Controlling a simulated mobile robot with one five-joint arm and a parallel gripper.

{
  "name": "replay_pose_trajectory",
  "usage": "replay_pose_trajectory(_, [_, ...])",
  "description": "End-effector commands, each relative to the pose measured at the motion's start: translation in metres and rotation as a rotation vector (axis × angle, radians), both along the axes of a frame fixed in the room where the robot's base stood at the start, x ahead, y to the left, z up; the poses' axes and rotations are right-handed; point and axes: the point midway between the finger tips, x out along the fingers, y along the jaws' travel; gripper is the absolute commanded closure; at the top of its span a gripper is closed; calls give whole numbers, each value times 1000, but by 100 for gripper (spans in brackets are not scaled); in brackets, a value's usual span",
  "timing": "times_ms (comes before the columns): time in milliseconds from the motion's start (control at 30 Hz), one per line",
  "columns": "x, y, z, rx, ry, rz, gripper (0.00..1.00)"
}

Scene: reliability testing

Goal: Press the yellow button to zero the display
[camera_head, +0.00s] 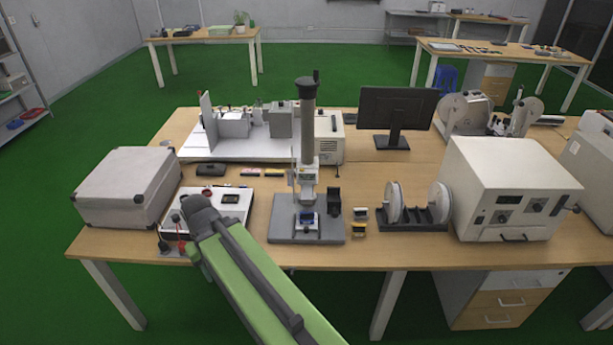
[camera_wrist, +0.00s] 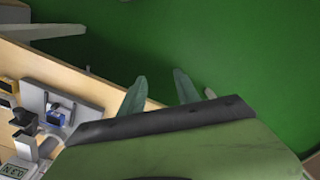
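The test stand (camera_head: 309,130) has a grey column, a flat base (camera_head: 285,225) and a light gauge head (camera_head: 308,172) partway up. In the wrist view a small grey-green display (camera_wrist: 13,171) with dark digits shows at the lower left corner, partly cut off. I cannot make out a yellow button in either view. My gripper (camera_wrist: 160,80) has its two grey-green fingers apart, with nothing between them. They lie over green floor in the wrist view, clear of the stand. In the head view my green arm reaches up left of the stand; its fingers are not clear there.
A grey box (camera_head: 128,185) and a white panel with a small display (camera_head: 231,197) are left of the stand. Small yellow-and-black blocks (camera_head: 359,222), spools (camera_head: 395,202) and a white instrument (camera_head: 505,185) stand to its right. A monitor (camera_head: 397,108) is behind.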

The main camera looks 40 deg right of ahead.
Motion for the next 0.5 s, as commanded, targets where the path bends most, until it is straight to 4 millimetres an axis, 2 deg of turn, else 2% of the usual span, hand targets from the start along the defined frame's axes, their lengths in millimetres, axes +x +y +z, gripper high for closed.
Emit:
replay_pose_trajectory(100, [0, 0, 0, 0, 0, 0, 64])
replay_pose_trajectory(367, [0, 0, 0, 0, 0, 0, 98])
replay_pose_trajectory(500, [0, 0, 0, 0, 0, 0, 100])
